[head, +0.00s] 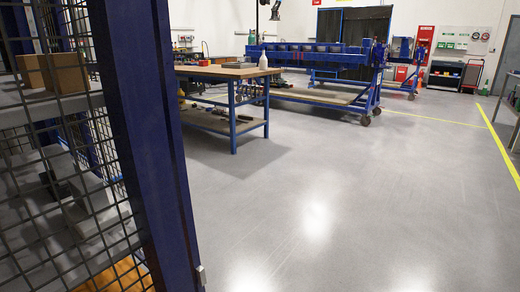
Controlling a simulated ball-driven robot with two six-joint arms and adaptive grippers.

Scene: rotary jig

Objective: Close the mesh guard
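A dark wire mesh guard panel (108,170) fills the left edge of the head view, very close to me. A thick dark blue upright (150,130) runs along its right side, leaning in the picture. A small grey metal piece (202,273) sits low on the outer edge of this upright. The left part of the guard is cut off by the picture edge, and I cannot tell how far it stands open. Neither of my grippers is in view.
Grey shelves with cardboard boxes (62,72) show through the mesh. A blue workbench (233,130) with a wooden top stands beyond. A long blue wheeled frame (315,58) is farther back. The grey floor (340,200) at centre and right is clear, with yellow lines at right.

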